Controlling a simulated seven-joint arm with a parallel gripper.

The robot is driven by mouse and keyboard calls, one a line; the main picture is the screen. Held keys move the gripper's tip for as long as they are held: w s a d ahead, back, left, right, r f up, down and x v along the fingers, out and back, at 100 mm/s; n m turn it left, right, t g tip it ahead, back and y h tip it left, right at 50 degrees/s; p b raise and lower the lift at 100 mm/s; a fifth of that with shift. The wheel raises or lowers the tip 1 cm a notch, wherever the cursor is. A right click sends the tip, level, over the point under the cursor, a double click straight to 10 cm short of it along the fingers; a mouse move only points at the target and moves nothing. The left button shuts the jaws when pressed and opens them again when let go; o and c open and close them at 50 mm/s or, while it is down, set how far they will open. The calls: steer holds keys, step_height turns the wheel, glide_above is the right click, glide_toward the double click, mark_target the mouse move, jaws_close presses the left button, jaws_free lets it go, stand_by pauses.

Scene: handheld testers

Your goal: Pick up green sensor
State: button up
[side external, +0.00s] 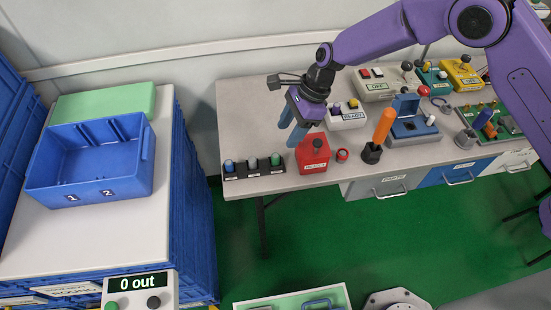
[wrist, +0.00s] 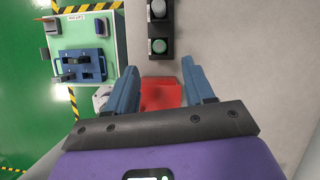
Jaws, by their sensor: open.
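The green sensor (side external: 276,160) has a rounded green top and stands at the right end of a black rack (side external: 252,174) near the table's left front edge. In the wrist view the green sensor (wrist: 158,46) shows just ahead of my fingertips, between their lines. My gripper (side external: 291,130) is open and empty, pointing down above the table, a little right of and above the green sensor. Its two blue fingers also show in the wrist view (wrist: 160,70). A grey-topped sensor (side external: 252,164) and a blue-topped one (side external: 229,167) share the rack.
A red box (side external: 312,155) stands right beside the rack; it also shows between my fingers in the wrist view (wrist: 163,93). A white button box (side external: 347,118) and an orange-handled tool (side external: 384,125) stand farther right. A blue bin (side external: 95,190) sits on the left stand.

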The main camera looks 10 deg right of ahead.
mark_target(276, 155)
steer(key=shift+x, duration=4.35)
steer(key=shift+d, duration=0.15)
steer(key=shift+c, duration=0.3)
jaws_close()
